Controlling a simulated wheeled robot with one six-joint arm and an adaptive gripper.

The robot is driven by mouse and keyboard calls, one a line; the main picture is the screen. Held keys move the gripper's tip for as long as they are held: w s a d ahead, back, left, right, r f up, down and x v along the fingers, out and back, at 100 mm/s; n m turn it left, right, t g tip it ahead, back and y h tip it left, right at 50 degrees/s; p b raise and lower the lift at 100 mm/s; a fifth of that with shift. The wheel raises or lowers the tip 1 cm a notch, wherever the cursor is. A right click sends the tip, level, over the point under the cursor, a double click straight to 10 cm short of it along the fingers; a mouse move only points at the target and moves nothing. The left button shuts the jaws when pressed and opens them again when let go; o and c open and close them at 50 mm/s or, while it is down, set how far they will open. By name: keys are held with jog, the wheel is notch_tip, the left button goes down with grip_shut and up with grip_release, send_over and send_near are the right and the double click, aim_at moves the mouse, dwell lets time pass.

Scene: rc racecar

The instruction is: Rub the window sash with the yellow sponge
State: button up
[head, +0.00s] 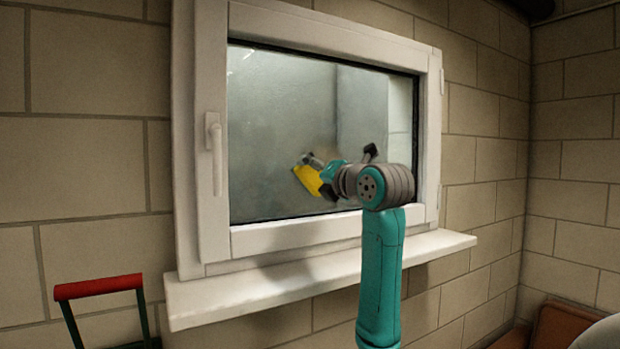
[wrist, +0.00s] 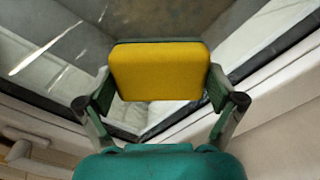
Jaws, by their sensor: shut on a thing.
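The window sash (head: 300,236) is a white frame around a dark-edged glass pane (head: 285,130), set in the block wall. The yellow sponge (head: 308,180) is in front of the lower middle of the pane in the head view. My gripper (wrist: 158,85) is shut on the sponge, with a finger at each short side. In the wrist view the sponge (wrist: 160,72) fills the space between the fingers, with glass and sash corner behind it. I cannot tell whether the sponge touches the glass or the sash. My forearm hides part of the sash's lower right.
A white handle (head: 214,150) sits on the sash's left side. A white sill (head: 320,277) sticks out below the window. A red-topped green-framed object (head: 98,287) stands at the lower left. A brown item (head: 562,325) is at the lower right. The wall left of the window is bare.

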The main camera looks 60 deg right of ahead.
aim_at(329, 154)
jog(key=s+d, duration=0.3)
jog(key=d, duration=0.2)
jog(key=shift+d, duration=0.15)
jog(key=shift+r, duration=0.15)
jog(key=shift+c, duration=0.6)
jog(key=shift+w+a+r, duration=0.35)
jog(key=shift+w+a, duration=0.7)
jog(key=shift+a, duration=0.7)
jog(key=shift+w+a+r, duration=0.4)
jog(key=shift+w+a, duration=0.6)
jog(key=shift+a, duration=0.7)
jog(key=shift+w+a+r, duration=0.35)
jog(key=shift+w+a, duration=0.7)
jog(key=shift+a, duration=0.7)
jog(key=shift+r, duration=1.3)
jog(key=shift+s+d, duration=0.7)
jog(key=shift+d, duration=0.45)
jog(key=shift+s+d, duration=0.75)
jog(key=shift+d, duration=0.4)
jog(key=shift+s+d, duration=0.7)
jog(key=shift+d, duration=0.45)
jog(key=shift+s+d, duration=0.45)
jog(key=shift+d, duration=0.45)
jog(key=shift+s+d, duration=0.45)
jog(key=shift+d, duration=0.4)
jog(key=shift+s, duration=0.1)
